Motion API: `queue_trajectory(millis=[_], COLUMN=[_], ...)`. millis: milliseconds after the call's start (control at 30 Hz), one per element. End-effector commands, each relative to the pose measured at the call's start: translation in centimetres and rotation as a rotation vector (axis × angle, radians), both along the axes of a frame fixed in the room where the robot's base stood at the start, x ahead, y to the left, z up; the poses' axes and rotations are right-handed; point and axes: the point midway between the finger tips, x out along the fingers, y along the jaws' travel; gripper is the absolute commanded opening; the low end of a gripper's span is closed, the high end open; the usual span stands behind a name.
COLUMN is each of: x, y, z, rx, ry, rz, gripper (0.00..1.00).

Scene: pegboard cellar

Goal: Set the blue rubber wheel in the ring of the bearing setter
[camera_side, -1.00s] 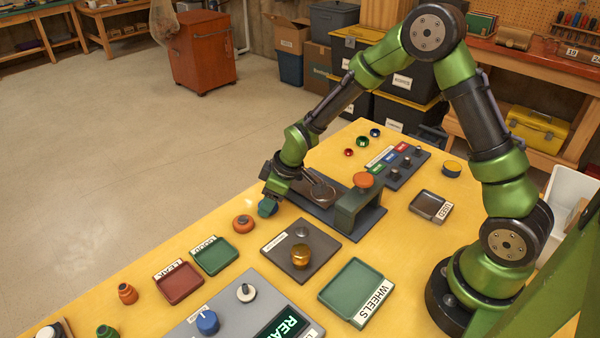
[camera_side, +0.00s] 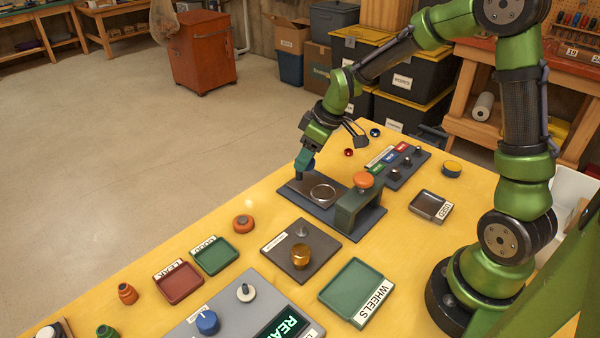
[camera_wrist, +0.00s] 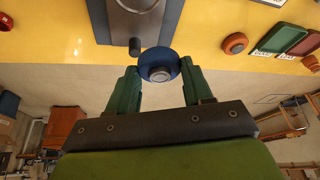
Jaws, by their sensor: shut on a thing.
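My gripper (camera_side: 303,160) is shut on the blue rubber wheel (camera_wrist: 158,63). In the wrist view the wheel sits between the two green fingertips (camera_wrist: 160,78), with its grey hub showing. In the side view only a small blue part (camera_side: 310,165) of it shows beside the fingers. The bearing setter (camera_side: 316,212) is a dark base with a bright ring (camera_side: 322,193) and a block topped by an orange knob (camera_side: 363,180). The wheel is held above the setter's far left end, left of the ring and apart from it. A short dark post (camera_wrist: 135,46) shows beside the wheel.
An orange wheel (camera_side: 243,224) lies left of the setter. A dark plate with a gold knob (camera_side: 301,256) stands in front. Green (camera_side: 214,256) and red (camera_side: 178,282) trays are at the left. A button panel (camera_side: 392,165) stands behind the setter.

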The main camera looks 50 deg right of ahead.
Motion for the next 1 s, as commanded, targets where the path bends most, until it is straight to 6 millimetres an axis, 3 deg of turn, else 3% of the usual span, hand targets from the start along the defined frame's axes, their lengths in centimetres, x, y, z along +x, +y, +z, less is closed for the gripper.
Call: queue_trajectory(millis=[33,100,267,467,1000], x=[-1.3,-2.6,-4.1,-4.1,-4.1], y=[-1.7,-2.7,-2.8,-2.7,-2.6], z=[-0.3,-0.8,-1.5,-2.0,-6.3], rx=[0.003,0.003,-0.004,-0.019,-0.019], ry=[0.003,0.002,-0.007,-0.019,-0.018], rz=[-0.009,0.012,0.095,0.153,0.152], gripper=[0.20,0.20,0.20,0.20,0.20])
